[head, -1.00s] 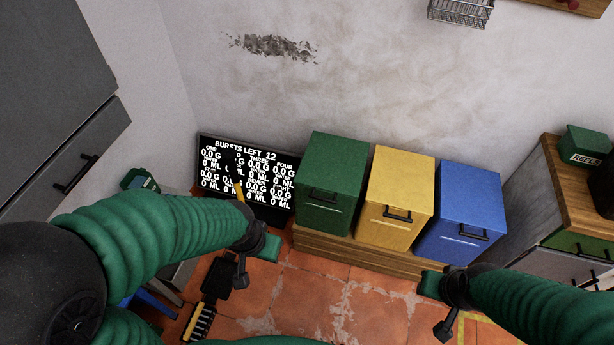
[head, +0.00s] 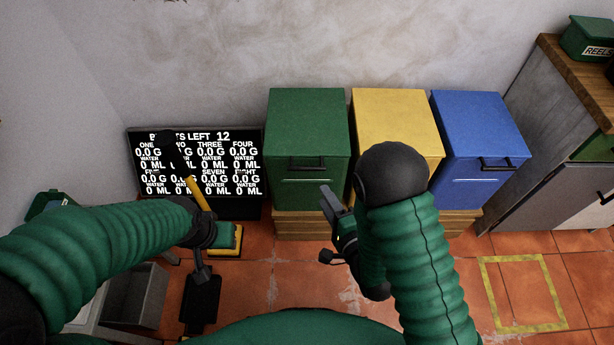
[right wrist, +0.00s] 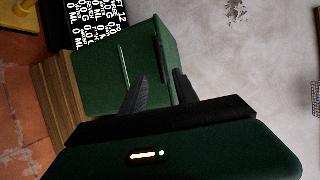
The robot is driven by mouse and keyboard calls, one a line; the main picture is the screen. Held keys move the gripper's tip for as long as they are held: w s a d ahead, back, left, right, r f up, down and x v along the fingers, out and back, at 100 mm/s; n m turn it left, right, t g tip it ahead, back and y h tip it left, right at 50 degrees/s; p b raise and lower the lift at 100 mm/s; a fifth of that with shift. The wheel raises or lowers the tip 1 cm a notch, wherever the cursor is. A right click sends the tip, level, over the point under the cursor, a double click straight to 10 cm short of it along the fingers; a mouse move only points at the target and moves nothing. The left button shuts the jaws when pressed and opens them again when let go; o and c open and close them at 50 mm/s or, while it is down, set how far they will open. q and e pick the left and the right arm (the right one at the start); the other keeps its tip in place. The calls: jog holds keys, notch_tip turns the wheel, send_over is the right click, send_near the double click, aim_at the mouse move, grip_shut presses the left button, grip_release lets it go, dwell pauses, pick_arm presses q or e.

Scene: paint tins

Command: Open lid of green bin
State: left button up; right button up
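The green bin (head: 308,130) stands at the left end of a row of three bins, its lid down. Its black front handle (head: 306,164) is visible. My right gripper (head: 329,198) is in front of the bin's lower right part, below the handle in the head view. In the right wrist view the green bin (right wrist: 100,78) appears turned sideways, with its dark handle (right wrist: 160,62) beyond my two fingers. These fingers (right wrist: 162,88) are apart with nothing between them. My left gripper (head: 203,262) is low, left of the bin; its fingers are unclear.
A yellow bin (head: 392,108) and a blue bin (head: 480,125) stand to the right on the same wooden plinth (head: 300,226). A black display board (head: 195,165) stands left. A wooden-topped cabinet (head: 540,130) is at right. Tiled floor at front right is clear, with a yellow taped square (head: 553,290).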

aim_at(306, 170)
jog(key=b+x, duration=0.9)
jog(key=x, duration=0.4)
jog(key=shift+w+a, duration=0.2)
grip_shut()
jog(key=shift+s+f, duration=0.1)
jog(key=shift+f, duration=0.1)
dwell(0.6)
